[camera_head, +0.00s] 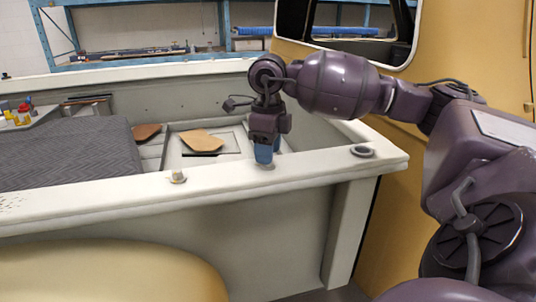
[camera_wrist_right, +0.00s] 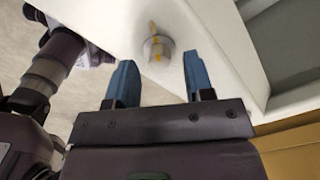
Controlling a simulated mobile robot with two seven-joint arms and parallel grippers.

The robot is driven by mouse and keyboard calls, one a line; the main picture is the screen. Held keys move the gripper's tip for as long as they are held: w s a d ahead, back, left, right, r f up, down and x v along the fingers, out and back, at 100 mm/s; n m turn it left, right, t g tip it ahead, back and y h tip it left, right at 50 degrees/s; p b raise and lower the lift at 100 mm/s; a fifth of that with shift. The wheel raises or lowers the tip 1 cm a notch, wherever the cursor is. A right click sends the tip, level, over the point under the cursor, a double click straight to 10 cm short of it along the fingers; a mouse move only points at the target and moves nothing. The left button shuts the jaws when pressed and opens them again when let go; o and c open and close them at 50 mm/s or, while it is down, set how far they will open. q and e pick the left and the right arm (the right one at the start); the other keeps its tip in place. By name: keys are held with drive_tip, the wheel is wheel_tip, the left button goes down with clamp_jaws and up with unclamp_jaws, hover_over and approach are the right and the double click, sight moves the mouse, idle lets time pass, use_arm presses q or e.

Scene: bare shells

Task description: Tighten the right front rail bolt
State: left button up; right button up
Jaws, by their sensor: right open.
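My right gripper (camera_head: 264,155) points down at the pale rail (camera_head: 110,195), its blue fingers just above or at the top surface. In the right wrist view the gripper (camera_wrist_right: 159,62) is open, with nothing held. A round bolt (camera_wrist_right: 158,48) with a yellow mark across it shows between and beyond the fingertips. In the head view the fingers mostly hide this spot; only a small pale edge shows below them. Another bolt-like knob (camera_head: 177,176) stands on the rail to the left. My left gripper is not in view.
A round dark-rimmed fitting (camera_head: 363,151) sits near the rail's right end. Behind the rail, the bed holds a dark ribbed mat (camera_head: 70,153) and a tan panel (camera_head: 202,141). A yellow cab wall (camera_head: 400,80) rises close behind my right arm.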

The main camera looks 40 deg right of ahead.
wheel_tip(320, 180, up, 9)
idle(0.4)
idle(0.5)
